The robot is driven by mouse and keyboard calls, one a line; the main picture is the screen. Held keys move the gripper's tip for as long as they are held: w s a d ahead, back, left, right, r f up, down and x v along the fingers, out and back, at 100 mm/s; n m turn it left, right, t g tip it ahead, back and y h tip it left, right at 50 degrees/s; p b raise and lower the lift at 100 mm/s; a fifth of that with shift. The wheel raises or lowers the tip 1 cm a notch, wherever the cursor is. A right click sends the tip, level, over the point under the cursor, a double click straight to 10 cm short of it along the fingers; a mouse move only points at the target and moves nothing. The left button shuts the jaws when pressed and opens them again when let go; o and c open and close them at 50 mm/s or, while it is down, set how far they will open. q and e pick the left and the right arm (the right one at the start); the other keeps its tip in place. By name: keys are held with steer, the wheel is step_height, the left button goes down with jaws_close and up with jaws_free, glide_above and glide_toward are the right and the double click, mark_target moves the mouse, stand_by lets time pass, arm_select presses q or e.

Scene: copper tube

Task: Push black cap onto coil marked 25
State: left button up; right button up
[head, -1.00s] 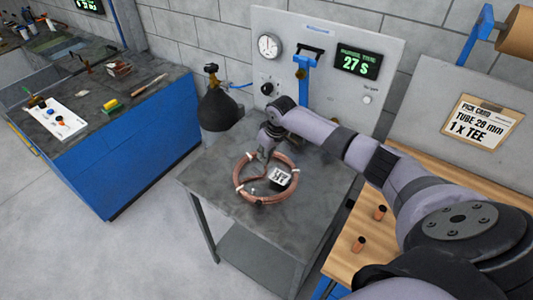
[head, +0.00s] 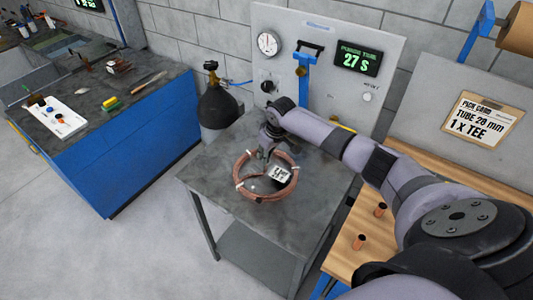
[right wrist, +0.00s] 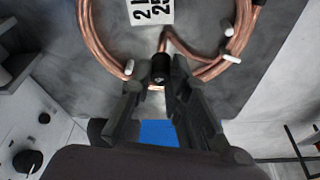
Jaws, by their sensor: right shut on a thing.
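The copper coil (head: 262,198) lies on the grey metal table, with white ties around it. A white tag (head: 281,174) sits inside its ring; the right wrist view shows part of the tag (right wrist: 152,11), with "25" partly cut off. My right gripper (head: 265,156) is over the coil's far side. In the right wrist view my right gripper (right wrist: 160,75) is shut on the black cap (right wrist: 161,68). A copper tube end (right wrist: 163,43) meets the cap's upper edge; how far the cap is over it I cannot tell. My left gripper is not in view.
A dark rounded vessel (head: 217,106) stands behind the table's left corner. A panel (head: 328,72) with a gauge and a "27 S" display is behind. A wooden bench (head: 348,267) with two copper pieces is at right. The table's front (head: 245,222) is clear.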

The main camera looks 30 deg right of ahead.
steer(key=shift+f+b, duration=0.55)
steer(key=shift+f, duration=0.6)
steer(key=o, duration=0.7)
steer(key=shift+o, duration=0.2)
steer(key=v, duration=1.2)
steer(key=shift+f, duration=0.1)
